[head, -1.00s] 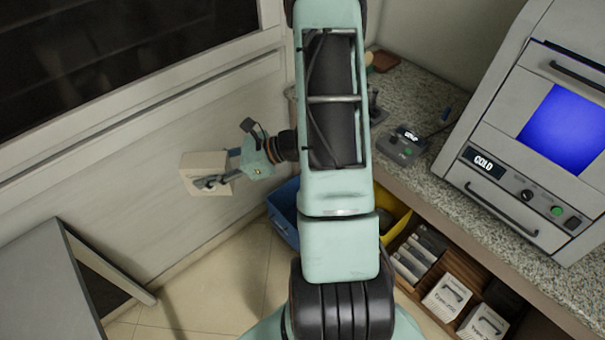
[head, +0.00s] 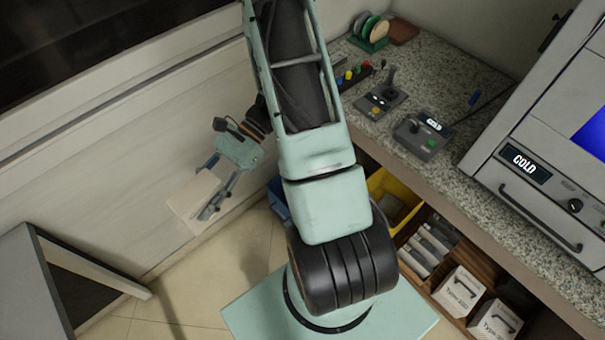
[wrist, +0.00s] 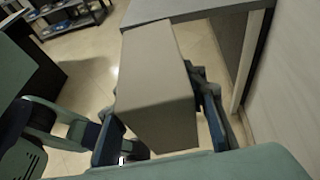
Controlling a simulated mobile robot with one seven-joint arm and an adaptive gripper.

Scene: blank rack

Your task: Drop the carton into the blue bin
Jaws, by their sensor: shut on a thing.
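The carton (head: 196,197) is a plain beige box at the left of my arm in the head view. My gripper (head: 213,187) is shut on it and holds it in the air near the pale wall. In the wrist view the carton (wrist: 157,88) sits between the two fingers of my gripper (wrist: 165,135). The blue bin (head: 279,197) stands low beside the counter, to the right of the carton in the head view. My arm hides most of it, and its inside cannot be seen.
A yellow bin (head: 405,190) stands right of the blue one. A wooden shelf under the counter (head: 450,160) holds several white boxes (head: 462,290). A grey panel (head: 25,285) stands at the lower left. Tiled floor (head: 190,290) is open between.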

